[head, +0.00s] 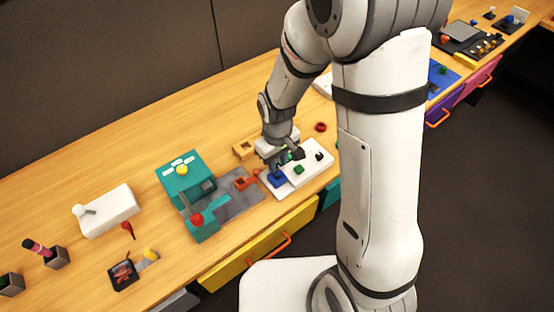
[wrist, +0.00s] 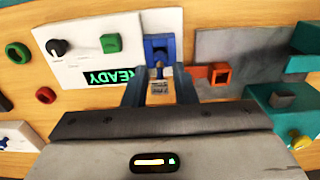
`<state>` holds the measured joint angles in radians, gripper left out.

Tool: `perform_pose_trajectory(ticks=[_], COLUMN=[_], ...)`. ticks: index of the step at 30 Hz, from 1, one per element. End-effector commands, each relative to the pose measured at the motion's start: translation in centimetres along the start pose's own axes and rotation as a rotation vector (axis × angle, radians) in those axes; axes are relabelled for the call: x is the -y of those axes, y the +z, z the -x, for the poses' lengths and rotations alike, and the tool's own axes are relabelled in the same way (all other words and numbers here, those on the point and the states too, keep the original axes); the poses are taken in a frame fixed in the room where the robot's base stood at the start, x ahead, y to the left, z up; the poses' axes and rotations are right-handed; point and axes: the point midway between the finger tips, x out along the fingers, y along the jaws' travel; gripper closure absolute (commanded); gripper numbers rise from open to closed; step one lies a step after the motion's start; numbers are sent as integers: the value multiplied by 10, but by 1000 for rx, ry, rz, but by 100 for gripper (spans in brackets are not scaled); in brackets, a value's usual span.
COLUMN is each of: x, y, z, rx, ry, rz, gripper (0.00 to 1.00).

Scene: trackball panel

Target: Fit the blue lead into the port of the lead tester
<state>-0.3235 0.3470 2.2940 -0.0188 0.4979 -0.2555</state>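The lead tester is a white panel (wrist: 75,60) with a green READY display, a black knob and a green button; it also shows in the head view (head: 313,170). A blue block with an opening, which looks like its port (wrist: 160,44), sits at its edge and also shows in the head view (head: 277,179). My gripper (wrist: 160,70) is low behind the panel, its two fingers apart and pointing toward the blue block. A small pale, metal-tipped piece shows between the fingers. I cannot tell whether it is part of the blue lead or is held.
A red socket block (wrist: 220,74) on a grey plate (wrist: 240,50) lies beside the tester, with a teal machine (head: 187,175) beyond. Bare wood shows toward the back wall.

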Motion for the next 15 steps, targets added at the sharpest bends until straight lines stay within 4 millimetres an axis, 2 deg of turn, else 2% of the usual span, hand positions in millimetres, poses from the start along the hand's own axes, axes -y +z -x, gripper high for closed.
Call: perform_pose_trajectory(ticks=[4, 11, 15], x=[0, 0, 0], y=[0, 0, -1], z=[0, 2, 11], rx=[0, 0, -3], ry=[0, 0, 1], rz=[0, 0, 0], gripper=[65, 65, 65])
